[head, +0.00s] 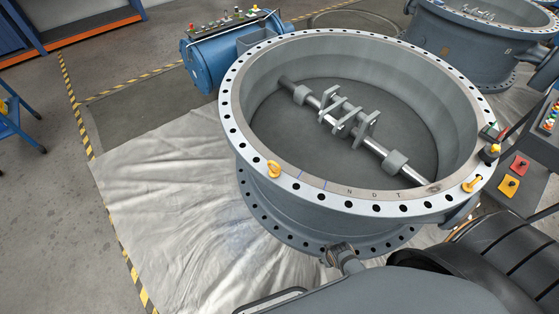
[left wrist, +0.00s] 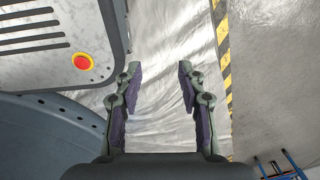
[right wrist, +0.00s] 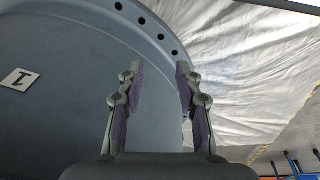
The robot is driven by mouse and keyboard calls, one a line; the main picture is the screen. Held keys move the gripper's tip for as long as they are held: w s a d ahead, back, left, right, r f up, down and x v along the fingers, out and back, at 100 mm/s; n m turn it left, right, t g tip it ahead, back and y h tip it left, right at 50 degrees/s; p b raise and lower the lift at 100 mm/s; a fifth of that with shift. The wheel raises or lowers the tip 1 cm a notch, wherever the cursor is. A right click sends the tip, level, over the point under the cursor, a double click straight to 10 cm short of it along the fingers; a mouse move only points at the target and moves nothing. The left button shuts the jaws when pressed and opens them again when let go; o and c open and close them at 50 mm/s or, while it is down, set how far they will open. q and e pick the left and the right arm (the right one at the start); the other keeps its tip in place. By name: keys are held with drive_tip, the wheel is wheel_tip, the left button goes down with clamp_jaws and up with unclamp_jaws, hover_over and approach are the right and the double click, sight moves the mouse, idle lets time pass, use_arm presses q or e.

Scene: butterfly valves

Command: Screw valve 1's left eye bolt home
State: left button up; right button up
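Valve 1 (head: 250,130) is the large blue-grey ring body in the middle of the head view, with a disc shaft across its opening. Its left eye bolt (head: 273,168) is yellow and stands at the front left of the top flange; how deep it sits cannot be told. A second yellow eye bolt (head: 473,184) is at the flange's right. My left gripper (left wrist: 160,82) is open and empty above the pale sheet. My right gripper (right wrist: 160,78) is open and empty beside the valve body, which carries a plate marked 1 (right wrist: 20,79). Neither gripper shows clearly in the head view.
A pale sheet (head: 170,200) covers the floor. Another valve (head: 460,50) is at the back right. A red pad (head: 520,166) and a yellow pad (head: 508,186) lie at right. Floor at left is open.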

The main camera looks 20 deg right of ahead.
drive_tip(key=w+a+r, duration=0.1)
drive_tip(key=w+r, duration=0.5)
drive_tip(key=r, duration=0.6)
wheel_tip(320, 180, up, 22)
drive_tip(key=f+n+g, duration=0.1)
drive_tip(key=n+g, duration=0.1)
drive_tip(key=n, duration=0.5)
hover_over(274, 163)
drive_tip(key=shift+d+r+y, duration=0.1)
drive_tip(key=shift+r+y, duration=0.15)
drive_tip(key=shift+y, duration=0.15)
wheel_tip(274, 163, down, 10)
drive_tip(key=shift+w+r+b, duration=0.1)
drive_tip(key=shift+b, duration=0.3)
use_arm(q)
drive_tip(key=shift+w+a+f, duration=0.1)
drive_tip(key=shift+w+f, duration=0.3)
drive_tip(key=shift+w, duration=0.3)
use_arm(e)
clamp_jaws()
